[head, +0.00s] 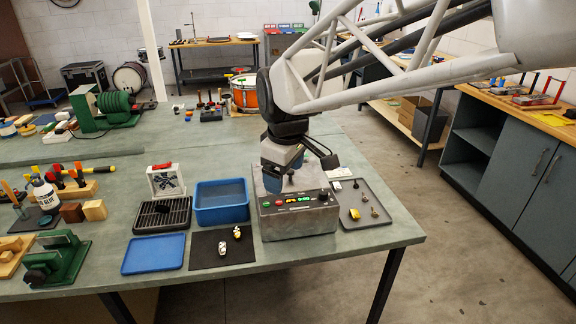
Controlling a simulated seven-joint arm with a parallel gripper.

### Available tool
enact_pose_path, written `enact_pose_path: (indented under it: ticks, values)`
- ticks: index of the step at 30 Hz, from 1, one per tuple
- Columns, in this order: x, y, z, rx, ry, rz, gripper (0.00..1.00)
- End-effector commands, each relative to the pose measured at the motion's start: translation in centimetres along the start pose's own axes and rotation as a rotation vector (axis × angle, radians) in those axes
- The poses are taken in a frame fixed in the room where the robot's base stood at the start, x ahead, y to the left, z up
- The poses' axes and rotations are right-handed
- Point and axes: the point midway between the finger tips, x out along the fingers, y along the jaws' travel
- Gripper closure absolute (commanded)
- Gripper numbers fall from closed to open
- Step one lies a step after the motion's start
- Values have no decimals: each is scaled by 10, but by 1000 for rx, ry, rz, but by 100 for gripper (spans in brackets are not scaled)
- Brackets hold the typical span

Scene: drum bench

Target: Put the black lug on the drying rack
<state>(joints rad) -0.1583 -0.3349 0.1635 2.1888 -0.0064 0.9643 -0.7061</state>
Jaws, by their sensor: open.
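The drying rack (177,219) is a black slotted tray left of the blue bin. A small dark lump (162,209) shows on it; I cannot tell whether it is the black lug. My gripper (280,188) points down over the grey box-shaped machine with lit buttons (300,221). It is open, but its fingertips are hard to make out, and my arm and gripper cover much of the machine's top. Anything inside or behind there is hidden. No other piece is clearly a black lug.
A blue bin (221,216) stands between rack and machine. A flat blue tray (153,255) and a black mat (208,258) with two small light pieces lie in front. A grey tray (370,218) with small parts is at the right, near the bench edge.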

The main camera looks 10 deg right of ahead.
Motion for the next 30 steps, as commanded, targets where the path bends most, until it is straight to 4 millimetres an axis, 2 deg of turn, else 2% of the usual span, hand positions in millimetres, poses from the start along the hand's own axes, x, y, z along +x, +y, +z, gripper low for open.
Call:
enact_pose_path:
  ticks: [1, 9, 15, 18, 24, 30]
  values:
    - [-3, -6, 17, 62, 4, 6, 20]
    - [-4, -40, 95, 408, 21, 31, 20]
    - [1, -68, 146, 655, 39, 47, 20]
    - [6, -80, 165, 752, 46, 53, 20]
    - [11, -94, 185, 867, 56, 59, 20]
    - [13, -96, 188, 887, 56, 60, 20]
